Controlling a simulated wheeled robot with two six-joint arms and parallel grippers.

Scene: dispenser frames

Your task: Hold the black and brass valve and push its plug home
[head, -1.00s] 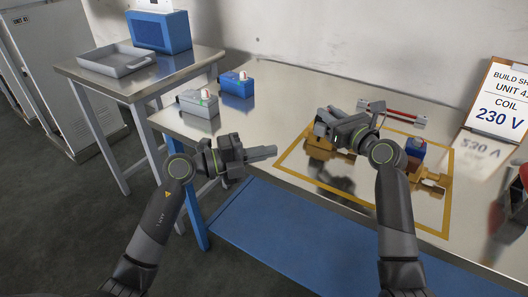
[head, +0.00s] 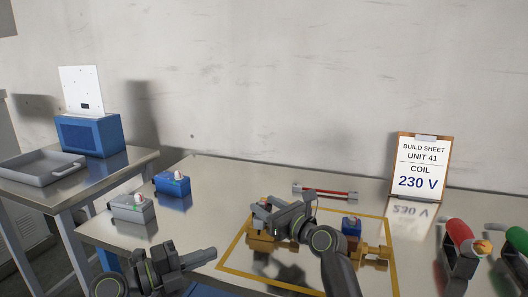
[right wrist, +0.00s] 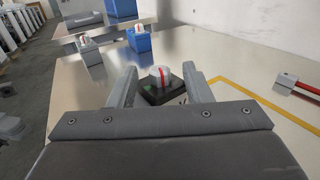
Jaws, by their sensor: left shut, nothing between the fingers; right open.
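The black and brass valve stands on the mat's left part; its brass body (head: 262,243) shows below my right gripper (head: 262,214). In the right wrist view its black block (right wrist: 163,92) has a white, red-striped plug (right wrist: 160,75) on top. How far the plug is seated I cannot tell. My right gripper (right wrist: 160,88) is open, its fingers on either side of the black block; contact is unclear. My left gripper (head: 210,254) is shut and empty, left of the valve near the mat's left corner. The right gripper hides much of the valve in the head view.
A blue-topped brass valve (head: 351,227) stands right of my right gripper. Grey (head: 132,208) and blue (head: 172,184) blocks with white plugs stand left. A red bar (head: 325,192) lies behind the mat. The build sheet (head: 421,165) and red (head: 459,231) and green (head: 517,240) tools are at right.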

